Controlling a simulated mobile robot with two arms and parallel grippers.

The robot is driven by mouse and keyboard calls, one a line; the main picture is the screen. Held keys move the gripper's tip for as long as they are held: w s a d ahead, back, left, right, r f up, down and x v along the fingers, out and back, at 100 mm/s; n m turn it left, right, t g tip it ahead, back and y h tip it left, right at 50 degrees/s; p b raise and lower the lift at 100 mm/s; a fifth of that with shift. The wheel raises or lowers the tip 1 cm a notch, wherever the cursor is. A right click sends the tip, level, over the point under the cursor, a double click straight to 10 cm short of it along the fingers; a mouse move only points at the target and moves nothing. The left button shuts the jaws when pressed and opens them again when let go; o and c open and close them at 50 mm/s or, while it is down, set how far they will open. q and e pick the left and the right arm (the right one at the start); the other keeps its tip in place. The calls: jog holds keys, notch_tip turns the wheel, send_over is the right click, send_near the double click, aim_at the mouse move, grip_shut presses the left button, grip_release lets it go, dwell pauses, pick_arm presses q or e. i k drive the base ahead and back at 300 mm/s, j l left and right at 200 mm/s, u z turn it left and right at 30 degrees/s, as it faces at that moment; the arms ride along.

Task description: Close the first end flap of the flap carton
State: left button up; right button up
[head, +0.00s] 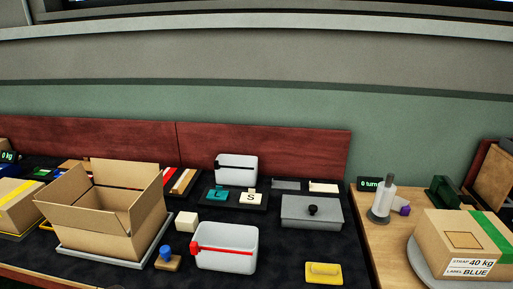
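The flap carton (85,232) is a brown cardboard box standing open on a light grey tray (118,261) at the left of the head view. Its back flap (125,173) stands up. The left flap (65,185) also sticks up, leaning outward. The front flap (82,219) and the right flap (146,206) are raised too, and none lies across the opening. Part of the inside shows, but the bottom is hidden. Neither of my grippers is in view.
A closed taped box (15,203) stands close on the left. Right of the carton are a white block (186,222), a blue-knobbed stamp (167,258) and a white bin with a red handle (226,262). A strapped box (462,246) sits on the wooden table at far right.

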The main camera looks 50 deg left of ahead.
aim_at(140, 207)
jog(key=u, duration=2.2)
